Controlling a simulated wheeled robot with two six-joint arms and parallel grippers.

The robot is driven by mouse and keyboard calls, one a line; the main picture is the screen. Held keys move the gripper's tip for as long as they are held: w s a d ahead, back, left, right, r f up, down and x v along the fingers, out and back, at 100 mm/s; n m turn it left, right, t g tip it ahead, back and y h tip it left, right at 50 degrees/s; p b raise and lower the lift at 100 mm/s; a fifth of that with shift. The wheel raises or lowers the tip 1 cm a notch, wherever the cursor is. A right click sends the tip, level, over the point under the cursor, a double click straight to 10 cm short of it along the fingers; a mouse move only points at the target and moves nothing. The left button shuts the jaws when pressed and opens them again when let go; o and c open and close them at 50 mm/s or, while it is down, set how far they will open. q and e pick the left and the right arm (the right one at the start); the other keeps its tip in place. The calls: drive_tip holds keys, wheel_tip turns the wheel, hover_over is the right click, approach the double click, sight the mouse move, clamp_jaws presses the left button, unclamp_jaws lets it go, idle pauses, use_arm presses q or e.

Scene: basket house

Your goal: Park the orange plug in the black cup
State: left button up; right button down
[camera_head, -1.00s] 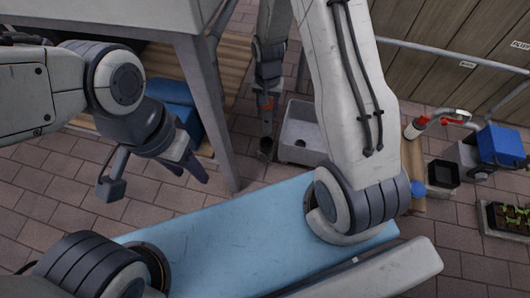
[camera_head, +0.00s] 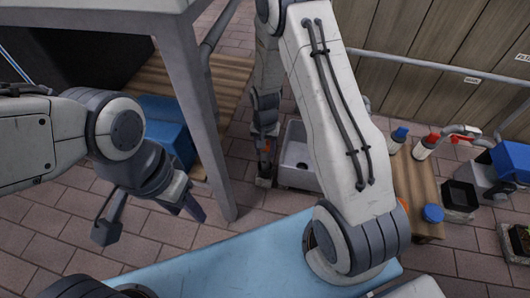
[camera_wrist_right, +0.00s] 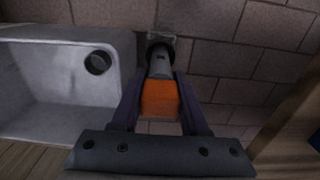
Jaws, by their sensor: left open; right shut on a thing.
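My right gripper (camera_head: 265,150) points down beside the sink and is shut on the orange plug (camera_wrist_right: 159,98). In the head view only a small orange patch of the plug (camera_head: 266,147) shows between the fingers. In the right wrist view the plug's grey end points away from the gripper, at the dark round opening of the black cup (camera_wrist_right: 156,46). The end overlaps the opening; I cannot tell how deep it sits. The cup is mostly hidden behind the plug. My left gripper (camera_head: 190,208) is open and empty, left of the table leg.
A grey sink (camera_head: 297,160) stands just right of the right gripper; its basin and drain hole (camera_wrist_right: 97,62) show in the wrist view. A wooden bench (camera_head: 413,190) holds bottles. A blue box (camera_head: 165,130) sits left of the table leg (camera_head: 205,120). Paved floor lies between.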

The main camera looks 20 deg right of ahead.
drive_tip(key=shift+r, duration=0.15)
drive_tip(key=shift+f, duration=0.35)
drive_tip(key=shift+c, duration=2)
unclamp_jaws()
wheel_tip(320, 180, up, 12)
drive_tip(key=p, duration=0.7)
drive_tip(key=shift+f+p, duration=0.25)
drive_tip(key=shift+p, duration=0.05)
drive_tip(key=shift+r+p, duration=0.35)
drive_tip(key=shift+r, duration=0.25)
